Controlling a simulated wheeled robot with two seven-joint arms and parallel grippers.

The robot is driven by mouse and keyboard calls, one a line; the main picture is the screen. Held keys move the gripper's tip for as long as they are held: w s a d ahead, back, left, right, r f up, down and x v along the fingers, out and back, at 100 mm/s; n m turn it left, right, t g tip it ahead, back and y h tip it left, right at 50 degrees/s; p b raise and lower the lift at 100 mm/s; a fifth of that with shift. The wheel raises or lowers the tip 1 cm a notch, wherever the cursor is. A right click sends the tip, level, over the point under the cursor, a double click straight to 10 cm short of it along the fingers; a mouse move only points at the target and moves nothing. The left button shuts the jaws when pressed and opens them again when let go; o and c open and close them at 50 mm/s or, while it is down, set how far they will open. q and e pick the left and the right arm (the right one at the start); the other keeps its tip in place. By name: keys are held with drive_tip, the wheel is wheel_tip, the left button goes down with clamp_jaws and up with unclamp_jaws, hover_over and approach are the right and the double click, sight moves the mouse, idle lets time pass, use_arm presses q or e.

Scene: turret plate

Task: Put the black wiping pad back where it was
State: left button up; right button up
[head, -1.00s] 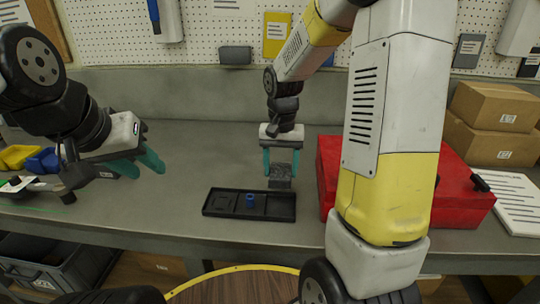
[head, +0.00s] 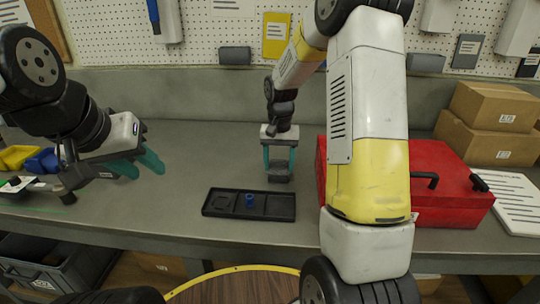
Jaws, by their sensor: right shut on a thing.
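The black wiping pad (head: 279,172) is between the teal fingers of my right gripper (head: 280,165), which is shut on it. It is behind the black tray, close to the bench top; I cannot tell whether it touches the bench. My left gripper (head: 140,166) is at the left above the bench, with its teal fingers apart and nothing seen between them.
A black tray (head: 232,210) with a small blue piece (head: 249,200) lies near the front edge. A red toolbox (head: 440,190) stands to the right, partly behind my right arm. Cardboard boxes (head: 490,142) are at the far right. Blue and yellow bins (head: 42,161) are at the left.

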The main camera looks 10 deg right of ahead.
sight(279, 167)
drive_tip(key=shift+f, duration=0.1)
drive_tip(key=shift+f, duration=0.1)
drive_tip(key=o, duration=1.2)
wheel_tip(279, 167, up, 12)
drive_tip(key=r, duration=0.1)
drive_tip(key=s+r+n+t, duration=0.1)
drive_tip(key=s+r+t, duration=0.1)
drive_tip(key=s, duration=0.6)
drive_tip(key=s+a+r+n+t+y, duration=0.1)
drive_tip(key=s+r+t, duration=0.1)
drive_tip(key=s, duration=0.6)
drive_tip(key=s+a+r+n+t+y, duration=0.1)
drive_tip(key=s+r+t, duration=0.1)
drive_tip(key=s, duration=0.6)
drive_tip(key=shift+s+a+r+n, duration=0.1)
drive_tip(key=shift+r+n, duration=0.3)
drive_tip(key=shift+r, duration=0.2)
